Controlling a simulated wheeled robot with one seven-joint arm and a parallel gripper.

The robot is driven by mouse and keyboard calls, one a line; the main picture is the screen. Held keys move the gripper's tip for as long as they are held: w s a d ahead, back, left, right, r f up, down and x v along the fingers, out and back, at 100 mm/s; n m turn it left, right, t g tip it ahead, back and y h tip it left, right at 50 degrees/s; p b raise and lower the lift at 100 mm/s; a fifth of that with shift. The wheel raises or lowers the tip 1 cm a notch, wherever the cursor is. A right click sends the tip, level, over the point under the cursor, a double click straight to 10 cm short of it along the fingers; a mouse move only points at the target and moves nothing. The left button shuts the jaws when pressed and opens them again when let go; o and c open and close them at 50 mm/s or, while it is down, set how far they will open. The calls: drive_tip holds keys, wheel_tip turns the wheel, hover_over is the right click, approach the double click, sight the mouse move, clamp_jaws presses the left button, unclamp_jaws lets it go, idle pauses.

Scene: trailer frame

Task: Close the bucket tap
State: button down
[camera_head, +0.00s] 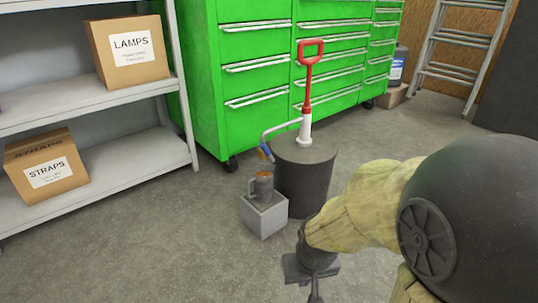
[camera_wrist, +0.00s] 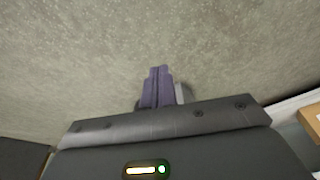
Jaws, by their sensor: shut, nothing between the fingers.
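A dark grey bucket or drum (camera_head: 304,180) stands on the floor in the head view. On its top is a white pump body (camera_head: 305,128) with a raised red rod and handle (camera_head: 310,72). A thin pale spout (camera_head: 282,128) runs left from it and bends down to a blue and orange end (camera_head: 266,151). I cannot tell which part is the tap, or whether it is open. My gripper (camera_head: 316,292) is low in front of the bucket, apart from it. In the wrist view its fingers (camera_wrist: 157,88) are together and empty, over bare floor.
A mug (camera_head: 262,186) stands on a grey block (camera_head: 265,215) below the spout end. Green drawer cabinets (camera_head: 255,70) stand behind the bucket. A grey shelf (camera_head: 90,190) with cardboard boxes is at left. The floor (camera_head: 170,250) front left is clear.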

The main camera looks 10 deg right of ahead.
drive_tip(key=c, duration=1.6)
unclamp_jaws()
drive_tip(key=shift+r, duration=0.2)
drive_tip(key=shift+o, duration=1.3)
drive_tip(key=w+p+v, duration=0.3)
drive_tip(key=p+v, duration=1.2)
drive_tip(key=p, duration=0.1)
drive_tip(key=w+r+p+v, duration=0.1)
drive_tip(key=w+p+v, duration=0.3)
drive_tip(key=p+v, duration=1.2)
drive_tip(key=shift+r, duration=0.35)
drive_tip(key=shift+f, duration=0.15)
